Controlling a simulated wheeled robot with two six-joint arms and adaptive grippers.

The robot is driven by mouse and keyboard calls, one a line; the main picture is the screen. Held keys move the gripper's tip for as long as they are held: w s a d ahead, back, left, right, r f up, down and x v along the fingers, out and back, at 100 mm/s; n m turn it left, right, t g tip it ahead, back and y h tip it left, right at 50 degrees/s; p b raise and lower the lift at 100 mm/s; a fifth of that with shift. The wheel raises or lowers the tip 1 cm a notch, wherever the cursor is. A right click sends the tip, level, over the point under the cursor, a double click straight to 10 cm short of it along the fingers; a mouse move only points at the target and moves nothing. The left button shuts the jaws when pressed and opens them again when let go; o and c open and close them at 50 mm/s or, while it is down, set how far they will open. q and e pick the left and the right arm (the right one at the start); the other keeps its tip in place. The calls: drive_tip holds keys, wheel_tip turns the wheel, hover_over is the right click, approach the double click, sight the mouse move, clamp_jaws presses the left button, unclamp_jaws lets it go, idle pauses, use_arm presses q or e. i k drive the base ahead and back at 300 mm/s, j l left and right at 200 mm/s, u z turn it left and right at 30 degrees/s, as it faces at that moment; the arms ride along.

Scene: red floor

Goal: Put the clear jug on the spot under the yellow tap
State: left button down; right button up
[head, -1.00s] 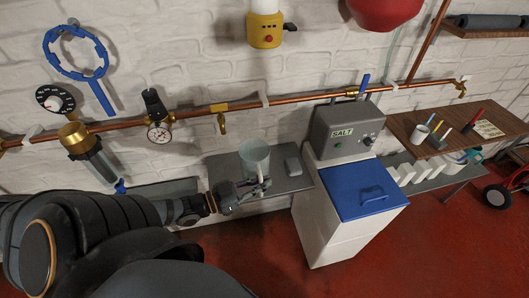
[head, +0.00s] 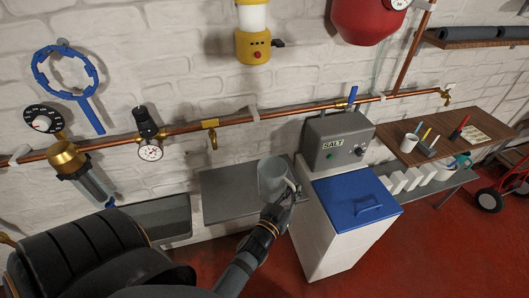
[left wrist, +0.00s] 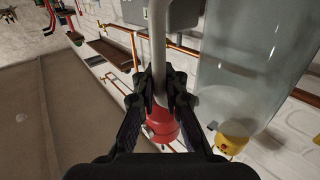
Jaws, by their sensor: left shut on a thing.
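The clear jug (head: 271,178) is in front of the grey shelf in the head view, looking upright and raised above it. My left gripper (head: 284,203) is shut on its handle, at the jug's right side. In the left wrist view the fingers (left wrist: 160,95) close around the pale handle (left wrist: 158,45), and the see-through jug body (left wrist: 240,75) fills the right. The yellow tap (head: 212,136) hangs from the copper pipe, up and left of the jug. Below the tap is the grey shelf (head: 222,192); no marked spot can be made out on it. My right gripper is not in view.
A dark basin (head: 160,218) is left of the shelf. A clear filter housing (head: 82,175) and a gauge (head: 150,150) hang on the pipe's left. The salt unit (head: 338,142) with a blue lid (head: 355,197) stands close on the right. The shelf's left part is bare.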

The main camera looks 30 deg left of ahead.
sight(230, 193)
drive_tip(key=i+l+u, duration=0.1)
drive_tip(key=u, duration=0.25)
drive_tip(key=l+u, duration=0.15)
drive_tip(key=u, duration=0.2)
drive_tip(key=i+l+u, duration=0.1)
drive_tip(key=u, duration=0.2)
drive_tip(key=i+l+u, duration=0.15)
drive_tip(key=l, duration=0.45)
drive_tip(key=i+l+u, duration=0.15)
drive_tip(key=l, duration=0.5)
drive_tip(key=l+u, duration=0.15)
drive_tip(key=l, duration=0.5)
drive_tip(key=i, duration=0.05)
